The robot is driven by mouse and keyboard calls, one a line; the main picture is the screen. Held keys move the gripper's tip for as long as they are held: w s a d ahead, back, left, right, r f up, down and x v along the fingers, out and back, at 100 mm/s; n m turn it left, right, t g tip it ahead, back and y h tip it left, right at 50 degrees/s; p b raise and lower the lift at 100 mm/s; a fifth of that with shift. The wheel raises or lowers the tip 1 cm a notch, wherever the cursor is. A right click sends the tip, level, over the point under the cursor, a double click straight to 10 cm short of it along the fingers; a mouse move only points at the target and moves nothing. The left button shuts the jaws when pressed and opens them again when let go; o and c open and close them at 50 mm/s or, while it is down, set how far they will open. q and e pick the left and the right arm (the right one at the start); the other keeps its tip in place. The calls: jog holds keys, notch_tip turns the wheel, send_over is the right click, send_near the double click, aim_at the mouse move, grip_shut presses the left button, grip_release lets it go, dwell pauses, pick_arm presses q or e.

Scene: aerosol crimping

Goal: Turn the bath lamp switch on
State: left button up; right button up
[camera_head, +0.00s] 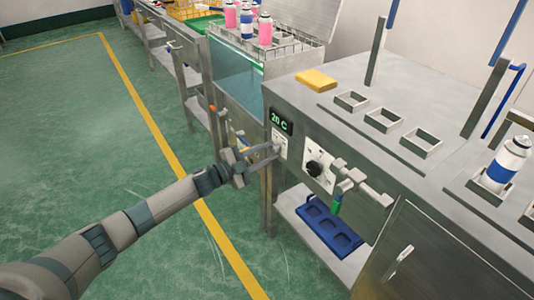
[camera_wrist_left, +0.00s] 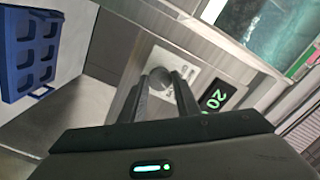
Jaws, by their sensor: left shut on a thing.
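The bath lamp switch sits on a small white plate (camera_head: 281,142) on the front of the steel bench, below the green "20 C" display (camera_head: 282,122). In the left wrist view the switch (camera_wrist_left: 160,77) is a round grey knob between my fingertips. My left gripper (camera_head: 274,151) reaches this plate from the left and is shut on the knob; it also shows in the left wrist view (camera_wrist_left: 164,84). The fingers hide part of the knob, so its turned position cannot be told. My right gripper is not in view.
A blue tray (camera_head: 328,226) lies on the shelf below. The glass water bath (camera_head: 236,80) stands behind, with cans above it. Green floor is free at left.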

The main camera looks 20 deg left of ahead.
pick_arm(q)
jog(key=shift+m, duration=0.3)
jog(key=o, duration=1)
jog(key=shift+o, duration=0.2)
jog(key=shift+s+a, duration=0.1)
jog(key=v, duration=1.7)
jog(key=shift+s+a, duration=0.1)
jog(key=shift+f, duration=0.1)
